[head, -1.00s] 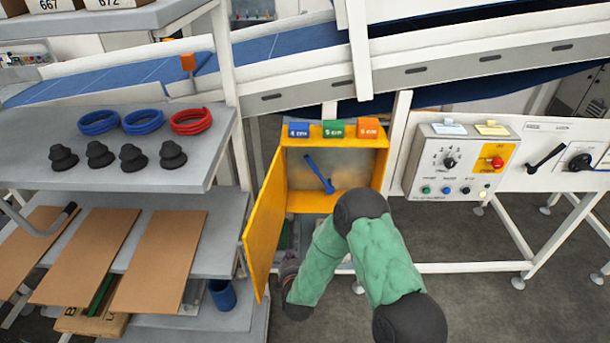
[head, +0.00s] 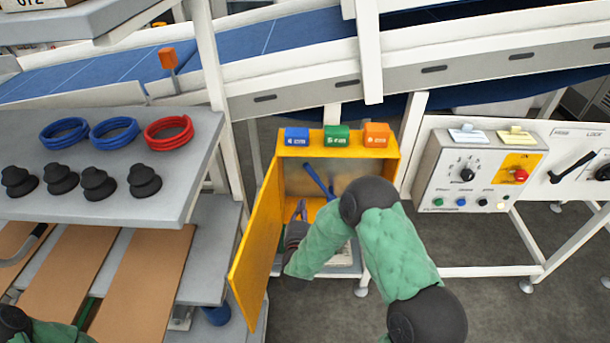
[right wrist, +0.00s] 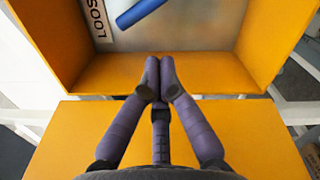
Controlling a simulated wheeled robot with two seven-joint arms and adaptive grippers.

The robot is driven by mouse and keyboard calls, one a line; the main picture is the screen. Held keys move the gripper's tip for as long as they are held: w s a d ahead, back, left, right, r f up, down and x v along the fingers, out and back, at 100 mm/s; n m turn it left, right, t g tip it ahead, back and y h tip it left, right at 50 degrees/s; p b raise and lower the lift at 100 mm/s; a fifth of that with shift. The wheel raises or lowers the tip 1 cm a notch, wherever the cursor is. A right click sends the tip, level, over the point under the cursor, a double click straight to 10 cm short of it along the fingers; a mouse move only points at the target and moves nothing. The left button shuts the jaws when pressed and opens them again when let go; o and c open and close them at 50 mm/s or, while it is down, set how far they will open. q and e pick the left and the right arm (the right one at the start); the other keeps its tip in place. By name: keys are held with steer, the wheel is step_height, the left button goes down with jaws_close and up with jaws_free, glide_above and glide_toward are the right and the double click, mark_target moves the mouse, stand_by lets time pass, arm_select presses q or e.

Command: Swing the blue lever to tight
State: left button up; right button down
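The blue lever (head: 318,180) is inside the open yellow cabinet (head: 392,160), slanting across its back plate. Its upper end is at the left and its lower end is partly behind my right arm. My right gripper (head: 300,210) is at the cabinet's opening, below and left of the lever, apart from it. In the right wrist view its purple fingertips (right wrist: 160,72) are together with nothing between them. There the blue lever (right wrist: 140,12) lies ahead at the top edge, beside a plate lettered "LOOS", cut off by the frame. My left gripper is out of view.
The cabinet door (head: 258,240) stands open at the left. Blue, green and orange tags (head: 337,137) sit on the cabinet top. A shelf (head: 170,205) with coils and black parts is at the left. A control box (head: 480,170) is at the right.

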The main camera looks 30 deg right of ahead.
steer(key=b+x, duration=0.1)
steer(key=x, duration=0.8)
steer(key=shift+w+d, duration=0.15)
steer(key=shift+w, duration=0.2)
steer(key=shift+r, duration=0.25)
steer(key=shift+s+d+r+m, duration=0.25)
steer(key=shift+d+r+m, duration=0.05)
steer(key=shift+d+m, duration=0.1)
steer(key=shift+r, duration=0.1)
